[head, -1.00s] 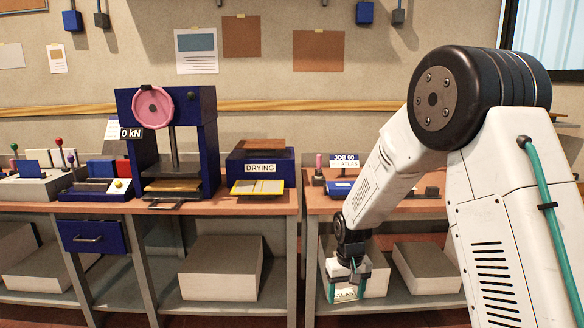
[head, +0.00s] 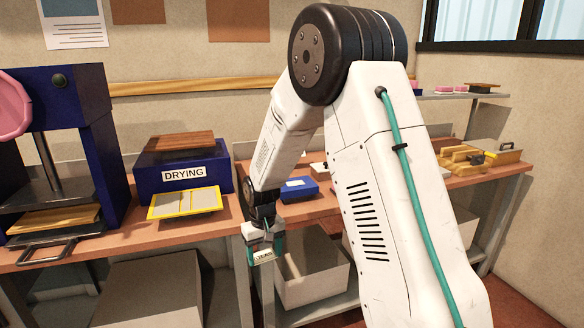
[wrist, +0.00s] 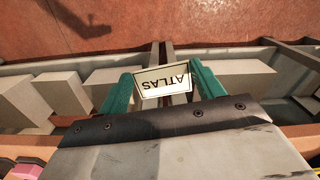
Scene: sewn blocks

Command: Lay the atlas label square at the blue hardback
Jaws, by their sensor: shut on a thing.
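The atlas label (wrist: 162,81) is a small white card with a dark border and the word ATLAS, upside down in the wrist view. My gripper (head: 264,256) is shut on it, its teal fingers at the label's two sides. The label also shows in the head view (head: 264,257), in front of and below the bench's front edge. A blue book (head: 299,188) with a pale patch lies flat on the bench, up and to the right of my gripper; it appears to be the blue hardback. My arm hides part of the bench beside it.
A blue DRYING box (head: 184,174) with a yellow-framed rack (head: 184,203) stands left on the bench. A dark blue press (head: 85,130) is farther left. Wooden tools (head: 465,158) lie at the right. Pale boxes (head: 311,270) sit below the bench.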

